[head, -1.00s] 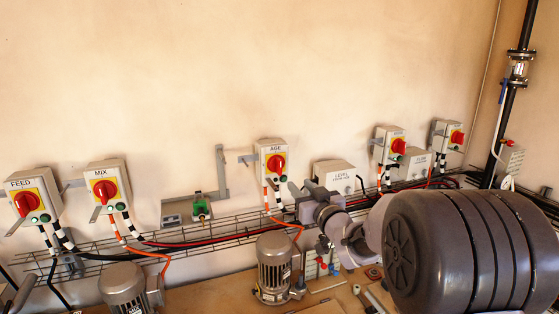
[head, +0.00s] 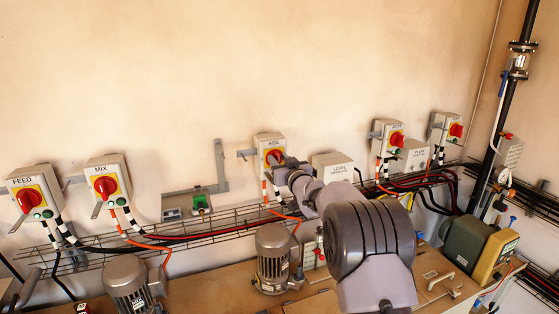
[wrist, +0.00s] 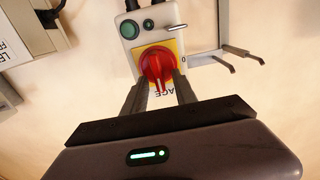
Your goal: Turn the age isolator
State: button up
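The AGE isolator (head: 269,146) is a pale wall box with a red rotary knob on a yellow plate. In the wrist view its red knob (wrist: 157,62) appears upside down, with the knob's raised handle running roughly up and down the picture. My gripper (wrist: 160,80) is right in front of the knob, its two fingers apart, one on each side of the handle's lower end. Gaps seem to show between fingers and handle; contact is unclear. In the head view my gripper (head: 284,161) reaches the box from the lower right and hides part of the knob.
FEED (head: 35,192) and MIX (head: 107,180) isolators hang at left. Two more red-knob isolators (head: 388,139) hang at right, with a LEVEL box (head: 333,167) close beside AGE. A wire cable tray (head: 230,220) runs below. A metal bracket (wrist: 240,55) shows beside the box in the wrist view.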

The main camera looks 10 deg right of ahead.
grip_shut()
jog(key=shift+f+b, duration=0.1)
jog(key=shift+b, duration=0.25)
jog(key=n+b, duration=0.4)
jog(key=n, duration=0.2)
jog(key=a+f+n+b, duration=0.1)
jog(key=n+b, duration=0.4)
jog(key=n, duration=0.1)
jog(key=n+b, duration=0.5)
jog(key=shift+s+a+f+n, duration=0.15)
jog(key=shift+a+n, duration=0.05)
jog(key=shift+n, duration=0.2)
jog(key=shift+b, duration=0.3)
jog(key=shift+o, duration=0.2)
grip_release()
